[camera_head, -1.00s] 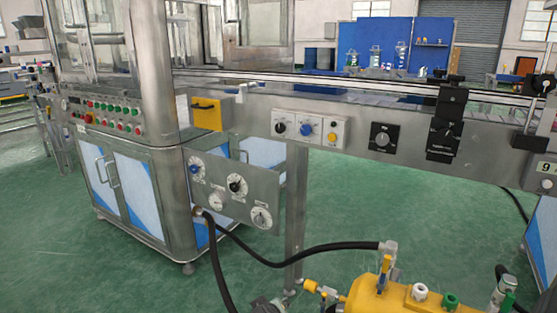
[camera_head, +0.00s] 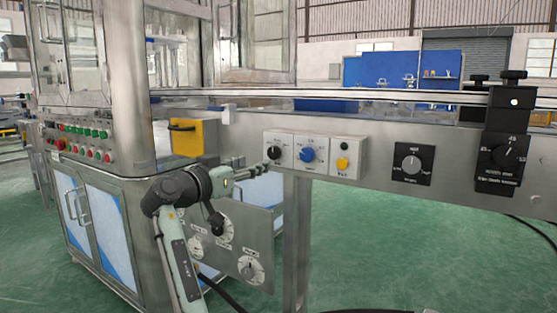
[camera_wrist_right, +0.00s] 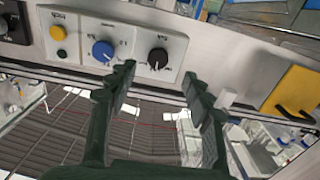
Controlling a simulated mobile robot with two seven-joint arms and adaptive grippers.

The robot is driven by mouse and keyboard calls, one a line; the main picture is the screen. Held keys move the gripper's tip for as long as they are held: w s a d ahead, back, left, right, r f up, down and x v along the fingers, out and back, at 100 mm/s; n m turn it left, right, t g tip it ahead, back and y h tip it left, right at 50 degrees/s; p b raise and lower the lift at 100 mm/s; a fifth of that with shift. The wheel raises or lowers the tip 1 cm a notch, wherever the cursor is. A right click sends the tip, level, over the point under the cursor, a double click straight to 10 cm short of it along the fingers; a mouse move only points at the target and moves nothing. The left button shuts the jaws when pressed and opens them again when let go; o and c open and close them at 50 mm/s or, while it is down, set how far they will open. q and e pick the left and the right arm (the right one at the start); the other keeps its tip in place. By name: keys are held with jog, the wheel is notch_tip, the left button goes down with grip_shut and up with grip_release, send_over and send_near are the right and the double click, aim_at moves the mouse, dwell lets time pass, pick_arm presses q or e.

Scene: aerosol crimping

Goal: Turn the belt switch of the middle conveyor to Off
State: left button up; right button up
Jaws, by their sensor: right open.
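A light switch panel (camera_head: 294,142) is on the steel side of the conveyor (camera_head: 390,130). It carries a black knob (camera_head: 274,152) at left and a blue knob (camera_head: 307,154) beside it; their lettering is too small to read. My right gripper (camera_head: 262,170) is just below and in front of the black knob. In the right wrist view the gripper (camera_wrist_right: 158,76) is open and empty, with its fingertips apart below the black knob (camera_wrist_right: 158,58). The blue knob (camera_wrist_right: 102,51) is left of the left finger there. My left gripper is out of view.
A box with a yellow button (camera_head: 342,163) adjoins the panel, and a black dial (camera_head: 412,163) is farther right. A yellow box (camera_head: 187,138) is at left. A lower gauge plate (camera_head: 258,222) hangs behind my right arm.

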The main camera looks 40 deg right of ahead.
aim_at(272, 154)
jog(key=shift+r+x, duration=0.2)
jog(key=shift+x, duration=1.85)
jog(key=shift+r+x, duration=0.2)
jog(key=shift+x, duration=1.85)
jog(key=c, duration=1.2)
